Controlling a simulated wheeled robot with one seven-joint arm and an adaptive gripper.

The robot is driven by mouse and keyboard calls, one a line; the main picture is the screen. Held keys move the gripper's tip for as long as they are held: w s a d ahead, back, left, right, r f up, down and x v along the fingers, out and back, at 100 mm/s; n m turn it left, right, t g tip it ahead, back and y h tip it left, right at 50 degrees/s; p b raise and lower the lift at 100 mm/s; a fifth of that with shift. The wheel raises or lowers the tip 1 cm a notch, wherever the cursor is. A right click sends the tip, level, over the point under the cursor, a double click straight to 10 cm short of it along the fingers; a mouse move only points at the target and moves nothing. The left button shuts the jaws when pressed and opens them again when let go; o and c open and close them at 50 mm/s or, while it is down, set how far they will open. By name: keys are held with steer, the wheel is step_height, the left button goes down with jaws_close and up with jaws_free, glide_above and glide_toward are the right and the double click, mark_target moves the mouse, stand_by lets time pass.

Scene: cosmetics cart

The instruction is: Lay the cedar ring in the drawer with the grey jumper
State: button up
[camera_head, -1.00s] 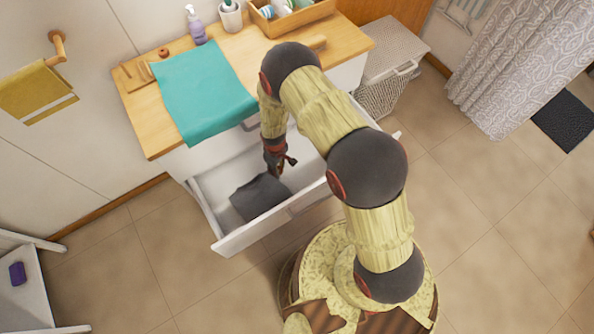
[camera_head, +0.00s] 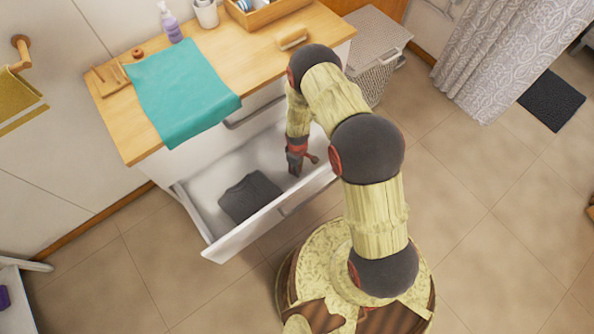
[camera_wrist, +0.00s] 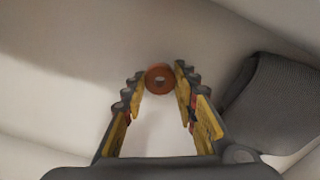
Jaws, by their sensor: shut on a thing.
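The cedar ring (camera_wrist: 160,78) is a small red-brown ring between my fingertips in the wrist view. My gripper (camera_wrist: 160,88) is shut on it; it also shows in the head view (camera_head: 296,170), pointing down inside the open drawer (camera_head: 235,241). The ring cannot be made out in the head view. The grey jumper (camera_head: 250,197) lies folded on the drawer floor, left of my gripper. In the wrist view the jumper (camera_wrist: 272,100) is at the right, apart from the ring. Pale drawer floor shows under the ring.
A teal cloth (camera_head: 182,92) hangs over the front edge of the wooden top (camera_head: 230,65). A small reddish-brown object (camera_head: 137,53) and a wooden-handled brush (camera_head: 291,38) sit there. A lidded basket (camera_head: 375,50) stands right of the cabinet. The drawer floor around the jumper is bare.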

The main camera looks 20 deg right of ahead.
steer(key=shift+f+b, duration=0.3)
steer(key=shift+f, duration=0.8)
steer(key=shift+f, duration=0.15)
steer(key=o, duration=0.8)
steer(key=shift+a, duration=0.1)
